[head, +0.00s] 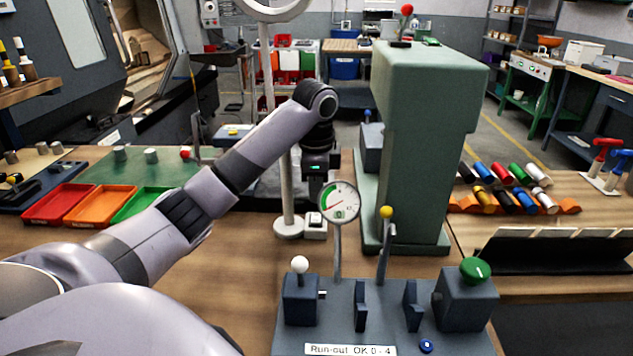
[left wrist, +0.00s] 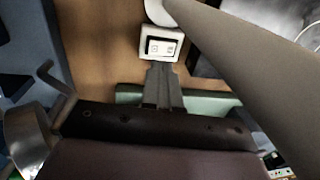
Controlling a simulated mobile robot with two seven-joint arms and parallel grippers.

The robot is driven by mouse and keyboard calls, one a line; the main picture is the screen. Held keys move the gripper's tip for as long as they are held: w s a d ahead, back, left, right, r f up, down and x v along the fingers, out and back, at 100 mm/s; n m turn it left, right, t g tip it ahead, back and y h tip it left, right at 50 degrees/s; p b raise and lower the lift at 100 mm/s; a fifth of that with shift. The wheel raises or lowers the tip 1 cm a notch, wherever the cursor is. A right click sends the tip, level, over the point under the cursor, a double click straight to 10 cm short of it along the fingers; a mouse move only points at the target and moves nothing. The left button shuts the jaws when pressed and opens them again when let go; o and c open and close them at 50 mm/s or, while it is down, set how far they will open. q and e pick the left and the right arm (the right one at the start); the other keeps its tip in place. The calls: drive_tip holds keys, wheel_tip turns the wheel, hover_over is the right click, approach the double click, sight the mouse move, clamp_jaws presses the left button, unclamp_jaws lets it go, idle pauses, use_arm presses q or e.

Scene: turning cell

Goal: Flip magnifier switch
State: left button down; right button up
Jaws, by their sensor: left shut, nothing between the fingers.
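The magnifier has a white ring (head: 271,8) cut off at the top of the head view, a pale post (head: 287,185) and a round base (head: 287,228). Its small white switch box (head: 315,231) sits at the base's right side. In the left wrist view the switch (left wrist: 162,47) is a white rocker in a dark frame. My left gripper (head: 315,207) is shut and empty, pointing down just above the switch box. In the left wrist view its fingertips (left wrist: 162,66) lie at the box's lower edge; I cannot tell whether they touch. My right gripper is not in view.
The post stands close on the left of the gripper. A green column (head: 420,150) rises to the right. A dial gauge (head: 339,202) on a run-out fixture (head: 385,318) stands in front. Red, orange and green trays (head: 98,204) lie left.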

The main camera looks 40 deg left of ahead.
use_arm(q)
drive_tip(key=shift+s+r, duration=0.1)
drive_tip(key=shift+r, duration=1)
drive_tip(key=shift+d, duration=0.1)
